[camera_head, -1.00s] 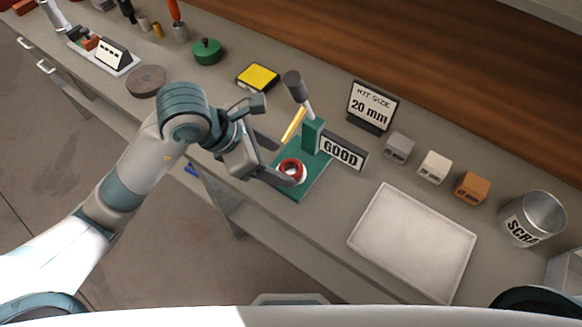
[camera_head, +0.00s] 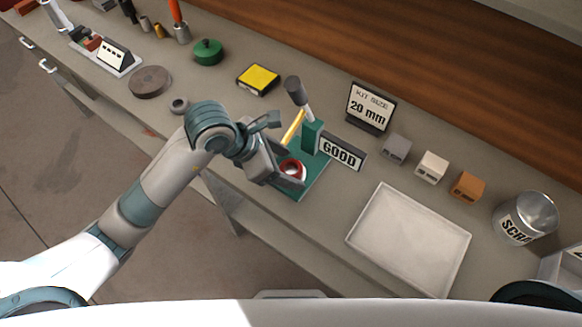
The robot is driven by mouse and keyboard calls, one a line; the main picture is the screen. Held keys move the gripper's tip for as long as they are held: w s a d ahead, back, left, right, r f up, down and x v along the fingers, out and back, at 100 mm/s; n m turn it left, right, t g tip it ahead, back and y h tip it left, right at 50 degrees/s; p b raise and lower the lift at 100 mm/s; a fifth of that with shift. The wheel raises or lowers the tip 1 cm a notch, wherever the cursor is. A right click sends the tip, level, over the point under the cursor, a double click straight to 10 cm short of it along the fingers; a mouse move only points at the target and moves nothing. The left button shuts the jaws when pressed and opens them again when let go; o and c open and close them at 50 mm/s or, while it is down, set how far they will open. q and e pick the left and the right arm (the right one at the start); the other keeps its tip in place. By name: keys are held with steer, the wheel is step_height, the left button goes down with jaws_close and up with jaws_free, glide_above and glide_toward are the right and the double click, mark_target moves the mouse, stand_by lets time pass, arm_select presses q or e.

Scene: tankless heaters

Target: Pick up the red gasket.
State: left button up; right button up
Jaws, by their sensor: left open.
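The red gasket (camera_head: 291,166) is a small ring on the green fixture plate (camera_head: 314,183), around a pale centre. My left gripper (camera_head: 292,161) is open, with its fingers at the fixture. One finger lies close by the gasket's near side and covers part of it. I cannot tell whether the finger touches the gasket. The green fixture carries a lever with a dark grey knob (camera_head: 293,88) and a yellow bar (camera_head: 293,127). My right gripper does not show.
A GOOD sign (camera_head: 341,152) stands beside the fixture, and a KIT SIZE 20 mm sign (camera_head: 369,107) behind it. An empty white tray (camera_head: 410,240) lies to the right, with small blocks (camera_head: 432,167) and a scrap can (camera_head: 526,217) beyond. A grey ring (camera_head: 180,105) lies behind my arm.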

mark_target(287, 169)
arm_select(q)
steer(key=c, duration=1.1)
steer(key=shift+c, duration=0.7)
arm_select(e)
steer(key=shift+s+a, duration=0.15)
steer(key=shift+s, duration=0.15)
arm_select(q)
steer(key=shift+r, duration=0.1)
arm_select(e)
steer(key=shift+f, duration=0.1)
